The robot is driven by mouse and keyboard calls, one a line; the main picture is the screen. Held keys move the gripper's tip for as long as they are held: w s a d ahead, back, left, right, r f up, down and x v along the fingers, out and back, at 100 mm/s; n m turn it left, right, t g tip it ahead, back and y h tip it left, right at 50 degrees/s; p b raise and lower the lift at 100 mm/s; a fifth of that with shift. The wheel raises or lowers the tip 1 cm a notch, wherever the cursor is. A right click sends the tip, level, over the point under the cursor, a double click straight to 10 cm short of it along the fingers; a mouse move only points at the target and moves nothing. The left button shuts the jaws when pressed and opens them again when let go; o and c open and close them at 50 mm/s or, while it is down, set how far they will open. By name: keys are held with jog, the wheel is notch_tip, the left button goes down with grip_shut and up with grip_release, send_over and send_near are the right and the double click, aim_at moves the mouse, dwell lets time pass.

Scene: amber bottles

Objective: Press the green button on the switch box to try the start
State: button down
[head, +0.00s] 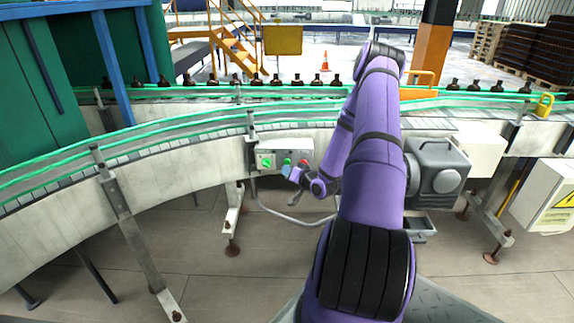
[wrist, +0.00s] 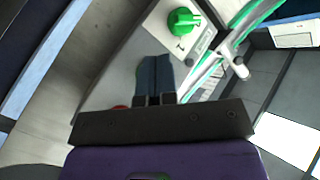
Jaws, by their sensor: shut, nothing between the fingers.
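The switch box (head: 280,146) is a grey box on the side of the conveyor; its face also shows in the wrist view (wrist: 160,24). A green turn knob (head: 266,161) sits at its left; it shows clearly in the wrist view (wrist: 183,21). A red button (head: 304,162) sits at the right, and only its edge shows in the wrist view (wrist: 121,107). A small teal-green spot (head: 287,161) between them, perhaps the green button, is right at my fingertips. My gripper (head: 287,171) is shut and empty, its blue fingers (wrist: 154,76) over the box's middle. Contact cannot be told.
The curved conveyor (head: 180,170) with green rails runs behind and left of the box. Dark bottles (head: 258,80) line the far belt. A grey cable (head: 290,217) hangs below the box. A grey motor housing (head: 437,165) stands to the right of my arm.

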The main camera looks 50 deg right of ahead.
jog(key=shift+w+d, duration=0.1)
jog(key=shift+d, duration=0.05)
jog(key=shift+w+d, duration=0.15)
jog(key=shift+d, duration=0.05)
jog(key=shift+w+d, duration=0.3)
jog(key=shift+d, duration=0.05)
dwell(1.2)
jog(key=shift+s+a, duration=0.55)
jog(key=shift+a, duration=0.1)
jog(key=shift+s+a, duration=1.65)
jog(key=shift+a, duration=0.3)
